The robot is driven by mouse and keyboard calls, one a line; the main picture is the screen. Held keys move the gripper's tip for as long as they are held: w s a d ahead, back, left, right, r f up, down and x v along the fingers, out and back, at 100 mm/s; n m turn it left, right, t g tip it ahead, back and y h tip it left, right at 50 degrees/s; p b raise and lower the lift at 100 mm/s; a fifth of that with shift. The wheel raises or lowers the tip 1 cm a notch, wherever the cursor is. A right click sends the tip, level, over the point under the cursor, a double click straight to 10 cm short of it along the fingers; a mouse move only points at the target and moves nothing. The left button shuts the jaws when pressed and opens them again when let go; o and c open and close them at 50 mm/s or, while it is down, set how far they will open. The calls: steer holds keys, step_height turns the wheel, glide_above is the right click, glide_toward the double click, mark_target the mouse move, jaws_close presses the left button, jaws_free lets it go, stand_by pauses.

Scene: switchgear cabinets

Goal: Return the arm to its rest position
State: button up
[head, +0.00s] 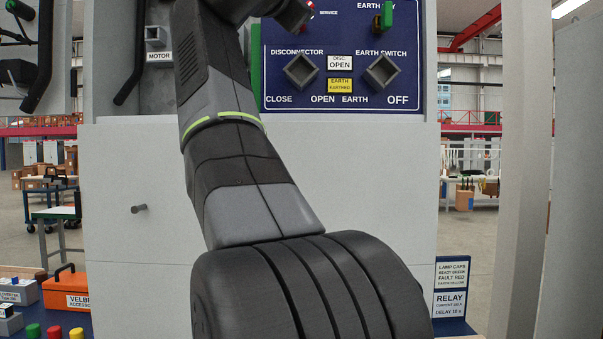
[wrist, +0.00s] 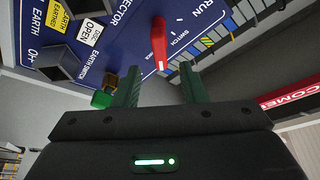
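My arm (head: 235,150) rises from the bottom of the head view and leaves it at the top, in front of the cabinet. My gripper is out of the head view. The blue switch panel (wrist: 135,35) is close ahead of the fingers. A red handle (wrist: 158,40) shows on it just beyond the fingertips. A green knob (wrist: 102,99) is beside the left finger; I cannot tell whether they touch.
The blue panel (head: 290,45) also shows in the head view, with a disconnector switch (head: 300,71) and an earth switch (head: 381,72). Below is a plain grey cabinet front (head: 375,170) with a small peg (head: 139,209). An orange box (head: 66,289) stands at lower left.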

steer(key=b+v, duration=0.2)
steer(key=v, duration=0.3)
steer(key=p+x, duration=0.7)
steer(key=x, duration=0.7)
steer(key=shift+w+d+r, duration=0.1)
steer(key=shift+r, duration=0.05)
steer(key=shift+w+n, duration=0.1)
steer(key=shift+n, duration=0.7)
steer(key=n, duration=0.1)
steer(key=n+t+y+p, duration=0.1)
steer(key=shift+s+r+n, duration=0.1)
steer(key=shift+s+n, duration=0.2)
steer(key=shift+s, duration=0.05)
steer(key=shift+w+a+n+t+y+p, duration=0.15)
steer(key=shift+n+y+p, duration=0.15)
steer(key=shift+n, duration=0.2)
steer(key=shift+w+a+n+t+y+p, duration=0.1)
steer(key=shift+n+t+y+p, duration=0.1)
steer(key=shift+n+y, duration=0.25)
steer(key=shift+s+a+n+y+p, duration=0.15)
steer(key=shift+n+y+p, duration=0.1)
steer(key=shift+n+p, duration=0.55)
steer(key=shift+n, duration=0.25)
